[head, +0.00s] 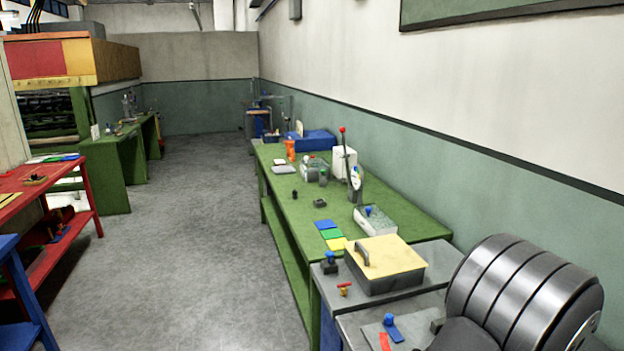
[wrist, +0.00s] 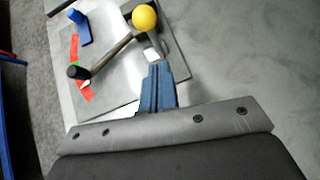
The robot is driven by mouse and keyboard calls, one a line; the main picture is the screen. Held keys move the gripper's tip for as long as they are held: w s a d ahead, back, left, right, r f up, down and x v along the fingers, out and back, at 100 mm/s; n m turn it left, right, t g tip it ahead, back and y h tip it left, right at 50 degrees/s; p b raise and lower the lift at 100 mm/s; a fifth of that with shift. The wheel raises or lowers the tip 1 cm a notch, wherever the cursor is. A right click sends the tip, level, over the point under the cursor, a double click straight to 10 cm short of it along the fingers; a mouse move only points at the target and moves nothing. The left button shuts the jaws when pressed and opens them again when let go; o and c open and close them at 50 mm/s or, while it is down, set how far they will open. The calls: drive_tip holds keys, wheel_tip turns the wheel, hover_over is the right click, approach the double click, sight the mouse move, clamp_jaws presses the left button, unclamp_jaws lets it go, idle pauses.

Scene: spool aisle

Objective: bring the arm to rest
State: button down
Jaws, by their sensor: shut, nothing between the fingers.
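My gripper (wrist: 158,72) shows in the wrist view with its blue-grey fingers together and nothing between them. It is over or beside the grey worktop, just below a small white piece (wrist: 151,54); I cannot tell how high it is. My gripper cannot be made out in the head view, where the large dark rounded part at the lower right looks like my arm.
The wrist view shows a yellow ball (wrist: 144,18), a dark-headed stick (wrist: 103,55), a red strip (wrist: 76,70) and a blue piece (wrist: 78,27). In the head view, a yellow-lidded box (head: 385,262) stands on the bench's near end. The aisle floor (head: 200,240) is clear.

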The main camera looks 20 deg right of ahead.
drive_tip(key=s+f+t, duration=0.3)
drive_tip(key=t, duration=0.1)
drive_tip(key=shift+m, duration=0.3)
drive_tip(key=s, duration=0.4)
drive_tip(key=s+a, duration=0.1)
drive_tip(key=s, duration=0.1)
drive_tip(key=shift+s+a+f, duration=0.1)
drive_tip(key=shift+s+f, duration=0.05)
drive_tip(key=shift+s, duration=0.05)
drive_tip(key=shift+s+a+r, duration=0.1)
drive_tip(key=shift+s+r, duration=0.15)
drive_tip(key=shift+s, duration=0.25)
